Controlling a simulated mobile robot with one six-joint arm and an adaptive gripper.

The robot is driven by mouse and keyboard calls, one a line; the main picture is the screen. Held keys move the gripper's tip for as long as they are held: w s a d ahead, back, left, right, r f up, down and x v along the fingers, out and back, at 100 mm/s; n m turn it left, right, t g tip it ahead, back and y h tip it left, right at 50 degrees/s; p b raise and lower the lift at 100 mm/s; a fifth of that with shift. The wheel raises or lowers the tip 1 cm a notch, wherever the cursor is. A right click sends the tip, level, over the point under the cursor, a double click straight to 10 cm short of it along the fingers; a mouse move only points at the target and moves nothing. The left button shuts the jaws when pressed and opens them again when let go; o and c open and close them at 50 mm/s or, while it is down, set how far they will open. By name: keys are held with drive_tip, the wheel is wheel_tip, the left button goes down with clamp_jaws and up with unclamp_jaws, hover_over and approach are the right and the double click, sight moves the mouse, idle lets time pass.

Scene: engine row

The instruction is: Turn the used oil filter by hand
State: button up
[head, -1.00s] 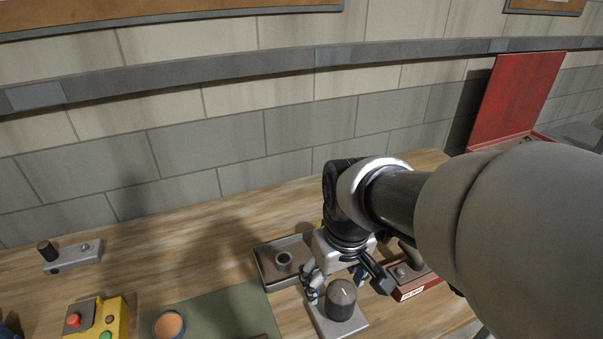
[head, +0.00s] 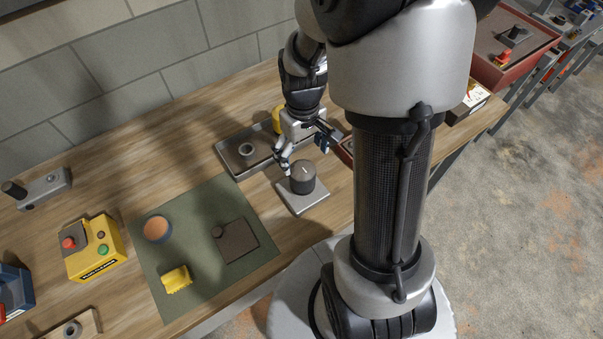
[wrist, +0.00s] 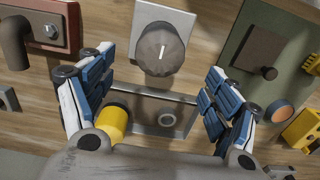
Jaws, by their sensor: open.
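The used oil filter (head: 303,178) is a dark grey, faceted cap with a white line on top. It stands upright on a light square plate (head: 311,203) on the workbench. It also shows at the top middle of the wrist view (wrist: 161,50), with its white line visible. My gripper (head: 304,150) is open and empty behind the filter in the head view, close to it. In the wrist view the two blue-padded fingers (wrist: 158,72) are spread wide, left and right below the filter. The filter appears beyond the fingertips. I cannot tell any touch.
A grey tray (head: 228,160) with a metal ring and a yellow cylinder (wrist: 112,124) lies by the gripper. A green mat (head: 195,255) holds an orange-topped cup, a dark block and a yellow piece. A yellow button box (head: 93,262) stands left.

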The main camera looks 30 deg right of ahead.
sight(303, 176)
wheel_tip(303, 176, down, 11)
drive_tip(key=shift+r+b, duration=0.1)
drive_tip(key=shift+b, duration=1)
drive_tip(key=c, duration=1.4)
drive_tip(key=n, duration=0.4)
drive_tip(key=shift+n, duration=0.4)
drive_tip(key=n, duration=0.4)
drive_tip(key=shift+n, duration=0.3)
drive_tip(key=n, duration=0.4)
drive_tip(key=shift+b, duration=0.3)
drive_tip(key=n, duration=0.3)
drive_tip(key=shift+n, duration=0.4)
drive_tip(key=o, duration=1.4)
